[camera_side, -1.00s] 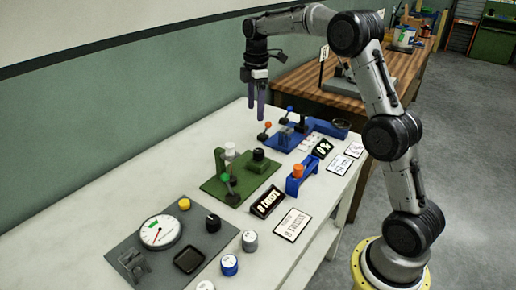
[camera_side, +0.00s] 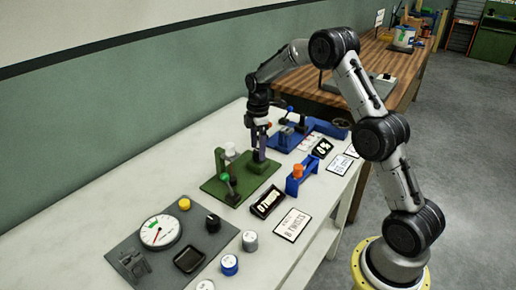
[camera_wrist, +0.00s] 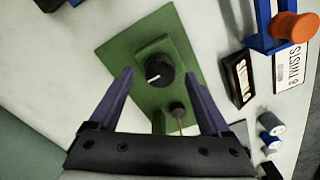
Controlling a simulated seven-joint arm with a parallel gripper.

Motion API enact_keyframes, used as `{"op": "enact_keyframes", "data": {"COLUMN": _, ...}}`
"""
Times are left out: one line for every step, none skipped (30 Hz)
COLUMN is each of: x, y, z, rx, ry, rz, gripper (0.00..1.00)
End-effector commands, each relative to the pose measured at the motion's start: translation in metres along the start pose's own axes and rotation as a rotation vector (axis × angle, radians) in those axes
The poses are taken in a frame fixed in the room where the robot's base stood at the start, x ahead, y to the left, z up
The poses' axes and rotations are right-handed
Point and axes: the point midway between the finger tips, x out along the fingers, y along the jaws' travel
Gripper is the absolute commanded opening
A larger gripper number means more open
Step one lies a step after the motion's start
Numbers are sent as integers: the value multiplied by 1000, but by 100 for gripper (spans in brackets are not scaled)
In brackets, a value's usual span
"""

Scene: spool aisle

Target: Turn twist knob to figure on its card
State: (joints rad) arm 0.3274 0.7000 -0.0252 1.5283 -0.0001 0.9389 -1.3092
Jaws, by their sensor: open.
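The black twist knob (camera_wrist: 158,66), with a white pointer line, stands on a raised block of the green base (camera_wrist: 120,55). The white card (camera_wrist: 290,68) reads "8 TWISTS". Beside it is a black-framed counter (camera_side: 267,202), which seems to read 0 twists in the side view. My gripper (camera_side: 260,155) is open and points down over the green block. In the wrist view its two purple fingers (camera_wrist: 157,74) lie either side of the knob, with gaps. Whether the tips reach down around it I cannot tell. In the side view the fingers hide the knob.
A blue stand with an orange knob (camera_side: 298,171) is to the right. A grey panel with a dial gauge (camera_side: 160,231) is nearer the front, with several small cylinders beside it. Blue fixtures stand behind.

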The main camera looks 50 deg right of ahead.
Motion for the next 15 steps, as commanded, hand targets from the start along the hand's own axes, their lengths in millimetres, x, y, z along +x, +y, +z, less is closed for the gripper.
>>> {"op": "enact_keyframes", "data": {"x": 3, "y": 0, "z": 0, "rx": 0, "ry": 0, "rz": 0, "gripper": 82}}
{"op": "enact_keyframes", "data": {"x": 5, "y": 0, "z": 0, "rx": 0, "ry": 0, "rz": 0, "gripper": 82}}
{"op": "enact_keyframes", "data": {"x": 6, "y": 0, "z": 0, "rx": 0, "ry": 0, "rz": 0, "gripper": 82}}
{"op": "enact_keyframes", "data": {"x": 7, "y": 0, "z": 0, "rx": 0, "ry": 0, "rz": 0, "gripper": 82}}
{"op": "enact_keyframes", "data": {"x": 7, "y": 0, "z": 0, "rx": 0, "ry": 0, "rz": 0, "gripper": 82}}
{"op": "enact_keyframes", "data": {"x": 7, "y": 0, "z": 0, "rx": 0, "ry": 0, "rz": 0, "gripper": 82}}
{"op": "enact_keyframes", "data": {"x": 7, "y": 0, "z": 0, "rx": 0, "ry": 0, "rz": 0, "gripper": 82}}
{"op": "enact_keyframes", "data": {"x": 8, "y": 0, "z": 0, "rx": 0, "ry": 0, "rz": 0, "gripper": 82}}
{"op": "enact_keyframes", "data": {"x": 7, "y": 0, "z": 0, "rx": 0, "ry": 0, "rz": 0, "gripper": 82}}
{"op": "enact_keyframes", "data": {"x": 7, "y": 0, "z": 0, "rx": 0, "ry": 0, "rz": 0, "gripper": 82}}
{"op": "enact_keyframes", "data": {"x": 7, "y": 0, "z": 0, "rx": 0, "ry": 0, "rz": 0, "gripper": 82}}
{"op": "enact_keyframes", "data": {"x": 7, "y": 0, "z": 0, "rx": 0, "ry": 0, "rz": 0, "gripper": 80}}
{"op": "enact_keyframes", "data": {"x": 7, "y": 0, "z": 0, "rx": 0, "ry": 0, "rz": 0, "gripper": 74}}
{"op": "enact_keyframes", "data": {"x": 7, "y": 0, "z": 0, "rx": 0, "ry": 0, "rz": 0, "gripper": 69}}
{"op": "enact_keyframes", "data": {"x": 7, "y": 0, "z": 0, "rx": 0, "ry": 0, "rz": 0, "gripper": 62}}
